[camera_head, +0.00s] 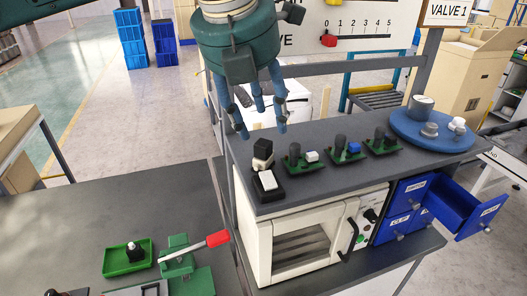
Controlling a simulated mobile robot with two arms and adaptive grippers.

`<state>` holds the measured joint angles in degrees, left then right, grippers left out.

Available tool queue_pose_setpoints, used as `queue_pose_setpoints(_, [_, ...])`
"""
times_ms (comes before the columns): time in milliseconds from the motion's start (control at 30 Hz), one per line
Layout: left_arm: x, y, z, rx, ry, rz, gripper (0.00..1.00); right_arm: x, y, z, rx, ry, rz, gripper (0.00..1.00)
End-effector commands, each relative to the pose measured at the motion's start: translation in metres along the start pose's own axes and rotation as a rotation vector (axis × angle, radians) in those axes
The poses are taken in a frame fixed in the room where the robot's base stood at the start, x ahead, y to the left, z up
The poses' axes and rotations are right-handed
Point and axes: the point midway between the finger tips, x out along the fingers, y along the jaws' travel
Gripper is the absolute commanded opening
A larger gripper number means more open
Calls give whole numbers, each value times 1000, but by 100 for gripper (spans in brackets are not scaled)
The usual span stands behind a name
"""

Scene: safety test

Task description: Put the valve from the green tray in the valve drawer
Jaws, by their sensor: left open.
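The green tray (112,268) lies on the dark table at the lower left. A small dark part with a pale base, apparently the valve (135,252), stands in it. My left gripper (262,128) hangs from the top centre, open and empty, fingers pointing down. It is far above and to the right of the tray, over the back edge of the workbench. A blue drawer (462,212) is pulled out at the right of the bench; its label is too small to read. My right gripper is not in view.
The workbench (340,185) carries a black-and-white device (265,170), several green boards (345,155) and a round blue stand (400,128). A white oven-like box (300,245) sits beneath. A red-handled green clamp (180,258) stands beside the tray. The table's left part is clear.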

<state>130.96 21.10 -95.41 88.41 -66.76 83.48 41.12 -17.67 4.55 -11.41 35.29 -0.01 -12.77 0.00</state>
Motion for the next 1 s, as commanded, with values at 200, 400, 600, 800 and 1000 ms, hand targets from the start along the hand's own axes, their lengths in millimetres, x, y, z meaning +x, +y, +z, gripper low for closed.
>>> queue_pose_setpoints(200, [16, 4, -3, -1, 2, 0, 45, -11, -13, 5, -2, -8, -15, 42])
queue_pose_setpoints(400, [46, 8, -8, 0, 3, 0, 45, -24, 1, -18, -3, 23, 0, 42])
queue_pose_setpoints(600, [58, 7, -8, -1, 0, -2, 45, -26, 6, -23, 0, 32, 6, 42])
queue_pose_setpoints(800, [58, 7, -8, -1, 0, -2, 35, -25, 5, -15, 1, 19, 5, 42])
queue_pose_setpoints(1000, [57, 7, -8, 0, 0, -2, 2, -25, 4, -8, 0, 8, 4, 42])
